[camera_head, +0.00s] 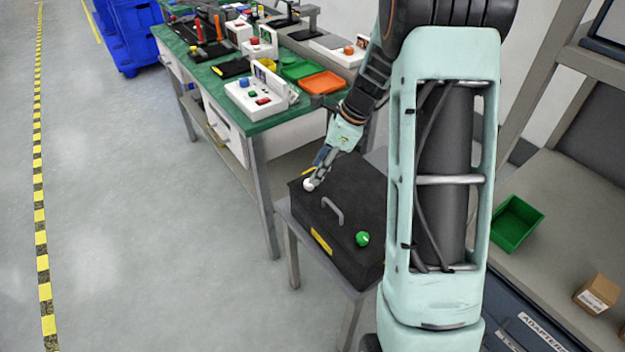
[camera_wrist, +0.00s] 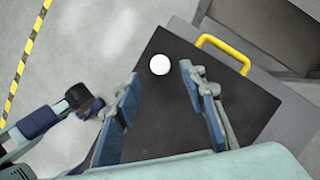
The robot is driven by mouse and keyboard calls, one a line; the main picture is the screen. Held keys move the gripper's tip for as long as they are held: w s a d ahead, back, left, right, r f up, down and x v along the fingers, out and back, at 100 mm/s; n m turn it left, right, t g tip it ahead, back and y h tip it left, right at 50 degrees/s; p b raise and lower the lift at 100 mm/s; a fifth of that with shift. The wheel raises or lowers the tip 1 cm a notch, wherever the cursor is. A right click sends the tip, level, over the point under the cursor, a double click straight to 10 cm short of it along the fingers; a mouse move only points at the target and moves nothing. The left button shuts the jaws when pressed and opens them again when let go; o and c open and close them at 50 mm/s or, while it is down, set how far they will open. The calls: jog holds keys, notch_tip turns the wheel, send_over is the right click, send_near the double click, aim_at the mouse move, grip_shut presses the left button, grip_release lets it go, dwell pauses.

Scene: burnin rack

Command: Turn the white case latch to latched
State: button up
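A black case (camera_head: 340,225) lies flat on a small grey stand, with a grey handle (camera_head: 332,208) on its top. The white latch (camera_head: 309,185) shows as a round white knob near the case's far left corner. It also shows in the wrist view (camera_wrist: 160,64). A green round knob (camera_head: 362,238) sits near the front right of the top. My gripper (camera_wrist: 160,76) is open and points down at the white knob, with a gap on both sides. In the head view my gripper (camera_head: 316,176) hides the area around the knob. The latch's marked position cannot be read.
A green-topped workbench (camera_head: 265,122) with several devices stands behind. A yellow handle (camera_wrist: 223,50) shows by the case edge in the wrist view. A shelf with a green bin (camera_head: 516,224) and a cardboard box (camera_head: 598,294) is at right. The left floor is free.

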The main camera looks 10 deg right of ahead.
aim_at(309, 185)
jog(key=shift+b+x, duration=0.3)
jog(key=shift+x, duration=1.95)
grip_shut()
